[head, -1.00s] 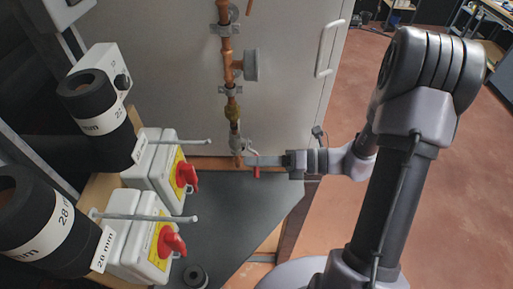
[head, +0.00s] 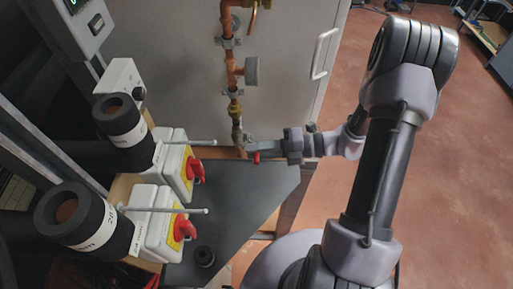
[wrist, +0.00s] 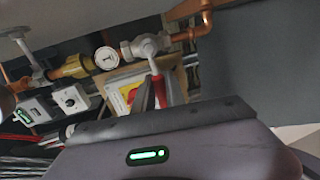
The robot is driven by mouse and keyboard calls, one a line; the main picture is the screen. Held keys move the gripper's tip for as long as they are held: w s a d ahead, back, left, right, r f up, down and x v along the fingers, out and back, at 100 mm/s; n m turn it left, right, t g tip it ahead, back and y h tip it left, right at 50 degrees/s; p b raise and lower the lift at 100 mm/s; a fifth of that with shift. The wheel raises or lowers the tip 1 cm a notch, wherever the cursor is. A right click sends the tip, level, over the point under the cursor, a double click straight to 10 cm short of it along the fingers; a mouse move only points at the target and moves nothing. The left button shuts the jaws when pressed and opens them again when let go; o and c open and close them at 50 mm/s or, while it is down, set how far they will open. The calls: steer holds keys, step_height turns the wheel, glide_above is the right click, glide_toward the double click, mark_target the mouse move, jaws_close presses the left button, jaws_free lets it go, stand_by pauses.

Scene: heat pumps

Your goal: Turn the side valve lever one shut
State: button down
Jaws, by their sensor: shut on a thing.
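The side valve (head: 238,137) sits at the lower end of the vertical copper pipe, on the front of a grey cabinet. Its lever has a red grip (head: 257,158), which shows just below my gripper (head: 252,150). In the wrist view the grey valve body (wrist: 145,46) is at the top middle, and the red lever grip (wrist: 158,92) points down towards my gripper's palm. My gripper is shut on the lever; the fingers hide part of it.
A round gauge (head: 251,71) is on the pipe above the valve. Red rotary switches (head: 185,228) on white boxes and black insulated pipe ends (head: 75,215) stand to the left. A dark grey board (head: 235,195) lies below the valve. Open reddish floor (head: 410,180) is at right.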

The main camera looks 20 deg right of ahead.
steer(key=shift+r, duration=0.1)
stand_by(0.3)
steer(key=c, duration=1.4)
jaws_free()
steer(key=shift+d, duration=0.1)
steer(key=b+v, duration=0.3)
steer(key=v, duration=1.4)
steer(key=shift+s+d, duration=0.1)
steer(key=shift+d, duration=0.05)
steer(key=c, duration=0.3)
